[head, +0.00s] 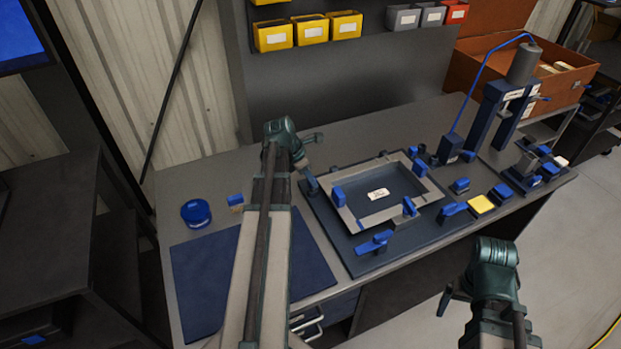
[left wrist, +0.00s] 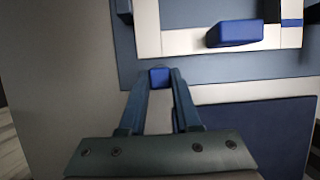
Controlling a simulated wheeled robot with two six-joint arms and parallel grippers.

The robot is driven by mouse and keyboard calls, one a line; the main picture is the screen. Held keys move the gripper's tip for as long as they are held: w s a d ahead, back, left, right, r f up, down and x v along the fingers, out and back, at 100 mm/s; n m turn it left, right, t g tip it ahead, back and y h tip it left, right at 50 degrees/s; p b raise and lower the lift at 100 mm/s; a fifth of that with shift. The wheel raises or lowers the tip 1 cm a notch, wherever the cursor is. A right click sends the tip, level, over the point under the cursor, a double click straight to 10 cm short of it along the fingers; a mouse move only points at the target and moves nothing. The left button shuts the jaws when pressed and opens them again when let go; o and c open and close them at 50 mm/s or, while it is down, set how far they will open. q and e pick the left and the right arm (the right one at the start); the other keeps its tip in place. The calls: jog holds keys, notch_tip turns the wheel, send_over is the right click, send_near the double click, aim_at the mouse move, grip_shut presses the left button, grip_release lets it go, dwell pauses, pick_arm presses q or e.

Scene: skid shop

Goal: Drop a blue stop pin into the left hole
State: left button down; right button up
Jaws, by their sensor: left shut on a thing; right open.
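My left gripper (head: 314,188) reaches down at the left edge of the dark fixture plate (head: 345,248). In the left wrist view its two fingers (left wrist: 160,80) are shut on a small blue piece, the stop pin (left wrist: 160,76), of which only the blue end shows. The pin is in front of the plate's edge; I cannot tell whether it touches the plate. The left hole cannot be made out. My right gripper (head: 452,294) is at the lower right, off the bench's front edge, apart from everything; its fingers are mostly hidden, and it is open.
A pale rectangular frame (head: 372,226) with blue clamps lies on the plate. A blue round tub (head: 196,212) and a small blue-topped block (head: 236,201) stand left. A blue mat (head: 205,290) lies in front. A press (head: 500,105) and blue blocks stand right.

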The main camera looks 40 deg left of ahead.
pick_arm(q)
jog(key=shift+f, duration=0.25)
dwell(0.4)
jog(key=shift+c, duration=0.7)
grip_release()
jog(key=shift+r, duration=0.1)
jog(key=shift+r+p, duration=3.3)
jog(key=shift+r, duration=0.2)
jog(key=shift+f, duration=0.15)
